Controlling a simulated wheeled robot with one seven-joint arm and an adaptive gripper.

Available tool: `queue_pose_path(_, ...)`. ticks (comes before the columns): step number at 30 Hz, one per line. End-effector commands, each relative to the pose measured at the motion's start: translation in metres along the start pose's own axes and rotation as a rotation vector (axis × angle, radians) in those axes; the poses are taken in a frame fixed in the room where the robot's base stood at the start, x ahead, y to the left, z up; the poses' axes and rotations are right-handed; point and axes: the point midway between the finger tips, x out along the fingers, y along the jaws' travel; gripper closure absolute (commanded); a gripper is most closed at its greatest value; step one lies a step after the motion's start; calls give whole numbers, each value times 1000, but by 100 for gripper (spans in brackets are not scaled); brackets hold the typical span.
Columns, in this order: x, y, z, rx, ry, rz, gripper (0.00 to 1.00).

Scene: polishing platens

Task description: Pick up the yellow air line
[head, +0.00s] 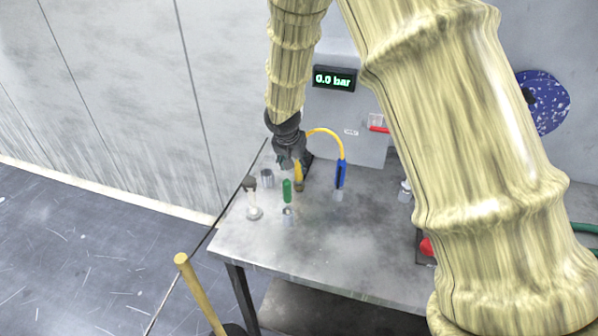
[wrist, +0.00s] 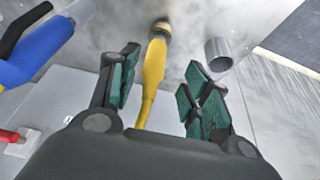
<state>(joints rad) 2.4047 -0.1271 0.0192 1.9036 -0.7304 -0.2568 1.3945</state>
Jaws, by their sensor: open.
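The yellow air line (head: 326,132) arches over the back of the metal table, from a blue fitting (head: 340,174) on its right down to a yellow end (head: 299,180) beside my gripper (head: 292,170). In the wrist view the yellow air line (wrist: 154,75) runs up between my two green-padded fingers and ends in a dark and metallic tip. My gripper (wrist: 160,90) is open around it, with a gap on both sides. I cannot tell how deep the line sits between the pads. The blue fitting (wrist: 38,50) is at the upper left of the wrist view.
A grey metal cup (head: 267,178) stands left of my gripper and shows in the wrist view (wrist: 218,55). A red-handled valve (head: 379,129) is behind. The table's (head: 310,255) front is clear.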

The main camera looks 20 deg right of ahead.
Motion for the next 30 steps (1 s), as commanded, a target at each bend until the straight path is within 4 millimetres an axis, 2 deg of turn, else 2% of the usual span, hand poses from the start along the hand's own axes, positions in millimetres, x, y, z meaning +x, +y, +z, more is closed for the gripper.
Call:
queue_pose_path(18, 47, 7, -2, -1, 0, 0, 52)
queue_pose_path(28, 51, 7, -2, 0, 0, -1, 52)
queue_pose_path(29, 51, 7, -2, 0, 1, -1, 54)
queue_pose_path(30, 51, 7, -2, 0, 0, -1, 61)
